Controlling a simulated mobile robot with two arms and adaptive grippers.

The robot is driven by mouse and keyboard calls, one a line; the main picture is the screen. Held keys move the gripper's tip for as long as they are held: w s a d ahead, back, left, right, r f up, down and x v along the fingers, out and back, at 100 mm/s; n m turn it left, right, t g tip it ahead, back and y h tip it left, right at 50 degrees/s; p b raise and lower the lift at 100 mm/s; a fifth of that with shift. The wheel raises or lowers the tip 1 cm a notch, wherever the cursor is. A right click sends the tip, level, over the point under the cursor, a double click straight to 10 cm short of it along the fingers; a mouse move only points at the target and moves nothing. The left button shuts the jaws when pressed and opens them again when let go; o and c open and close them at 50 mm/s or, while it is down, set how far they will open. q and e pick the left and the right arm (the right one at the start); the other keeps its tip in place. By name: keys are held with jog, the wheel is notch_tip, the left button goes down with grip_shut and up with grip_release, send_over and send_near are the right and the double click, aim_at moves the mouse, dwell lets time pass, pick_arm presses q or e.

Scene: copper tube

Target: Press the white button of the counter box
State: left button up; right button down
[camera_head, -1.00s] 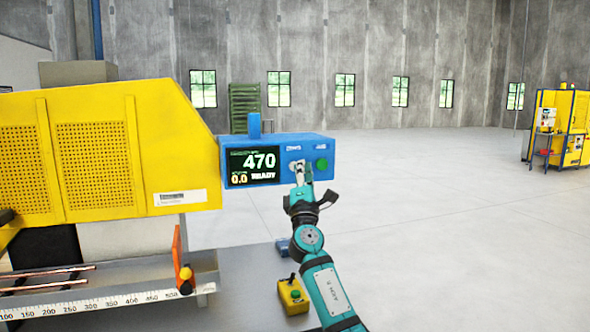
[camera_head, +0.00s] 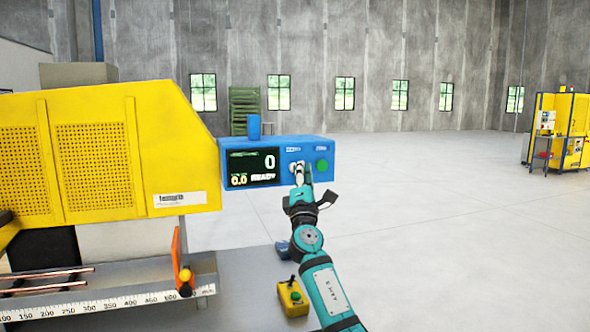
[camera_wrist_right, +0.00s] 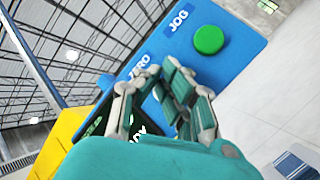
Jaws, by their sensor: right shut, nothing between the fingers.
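The blue counter box (camera_head: 290,148) stands at the right end of the yellow machine. Its dark display (camera_head: 252,168) reads 0, with 0.0 and READY below. My right gripper (camera_head: 301,168) is shut and empty, with its fingertips at the box front where the white button is. The fingers cover most of the button, so I cannot tell how far it is pressed. In the right wrist view the fingertips (camera_wrist_right: 160,78) are just below the ZERO label. The green JOG button (camera_wrist_right: 208,40) is beside them, clear of the fingers. My left gripper is out of view.
The yellow machine (camera_head: 110,150) fills the left side. Below it is a ruler rail (camera_head: 110,302) with copper tubes (camera_head: 50,280) and an orange stop (camera_head: 180,262). A small yellow control box (camera_head: 293,297) stands near my right arm. The floor on the right is free.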

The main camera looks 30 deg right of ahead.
jog(key=shift+s+a+p, duration=0.25)
jog(key=shift+s+p, duration=0.5)
jog(key=shift+s, duration=0.15)
jog(key=s+p, duration=0.2)
jog(key=s+a+p, duration=0.1)
jog(key=s, duration=0.1)
jog(key=shift+s+a+p, duration=0.1)
jog(key=shift+s+p, duration=0.25)
jog(key=shift+s, duration=0.05)
jog(key=shift+f, duration=0.15)
